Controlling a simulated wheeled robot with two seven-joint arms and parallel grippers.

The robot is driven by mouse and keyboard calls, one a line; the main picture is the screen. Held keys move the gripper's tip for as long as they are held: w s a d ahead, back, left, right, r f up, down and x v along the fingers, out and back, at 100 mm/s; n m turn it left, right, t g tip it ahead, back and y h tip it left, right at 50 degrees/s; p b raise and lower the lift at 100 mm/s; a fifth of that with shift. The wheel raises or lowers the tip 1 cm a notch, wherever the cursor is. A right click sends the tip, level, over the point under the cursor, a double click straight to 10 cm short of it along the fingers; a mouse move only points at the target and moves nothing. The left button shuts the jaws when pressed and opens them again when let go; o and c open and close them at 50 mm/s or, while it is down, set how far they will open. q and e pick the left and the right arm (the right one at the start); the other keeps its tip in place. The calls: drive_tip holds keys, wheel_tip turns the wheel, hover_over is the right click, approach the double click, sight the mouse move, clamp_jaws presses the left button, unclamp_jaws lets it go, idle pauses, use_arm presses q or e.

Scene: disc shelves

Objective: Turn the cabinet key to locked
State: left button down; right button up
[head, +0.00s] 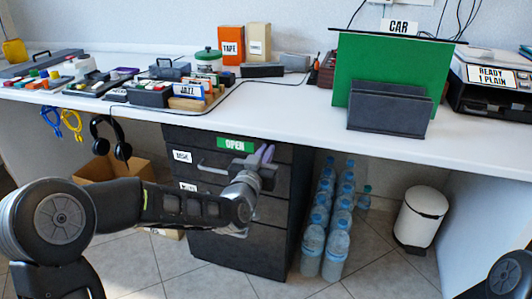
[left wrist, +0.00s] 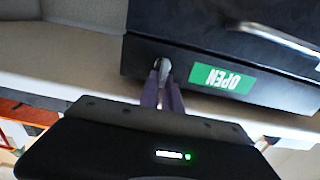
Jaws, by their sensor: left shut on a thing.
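The dark cabinet (head: 255,212) stands under the desk, with a green OPEN label (head: 235,145) at its top front. The label shows upside down in the left wrist view (left wrist: 223,79). My left gripper (head: 265,153) is at the cabinet's top right front, right of the label. In the left wrist view its purple fingers (left wrist: 163,85) are shut on the small pale key (left wrist: 164,66) at the cabinet face. The fingers partly hide the key, and its turn angle is hard to tell. The head view does not show the key clearly. My right gripper is out of view.
The drawer handle (head: 211,170) sticks out left of my gripper. Several water bottles (head: 338,240) stand right of the cabinet, near a white bin (head: 421,217). Headphones (head: 110,138) hang at the desk edge (head: 300,130). A cardboard box (head: 120,166) is behind my left arm.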

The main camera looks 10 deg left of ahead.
use_arm(q)
drive_tip(key=shift+m, duration=0.3)
idle(0.5)
drive_tip(key=m, duration=0.4)
drive_tip(key=d+m, duration=0.1)
drive_tip(key=m, duration=0.3)
drive_tip(key=f+m, duration=0.1)
drive_tip(key=m, duration=0.4)
drive_tip(key=shift+s+d, duration=0.1)
drive_tip(key=shift+d, duration=0.3)
drive_tip(key=m, duration=0.2)
drive_tip(key=m+p, duration=0.1)
drive_tip(key=m, duration=0.1)
drive_tip(key=shift+f, duration=0.4)
drive_tip(key=shift+m, duration=0.3)
drive_tip(key=c, duration=1.6)
unclamp_jaws()
drive_tip(key=shift+o, duration=0.2)
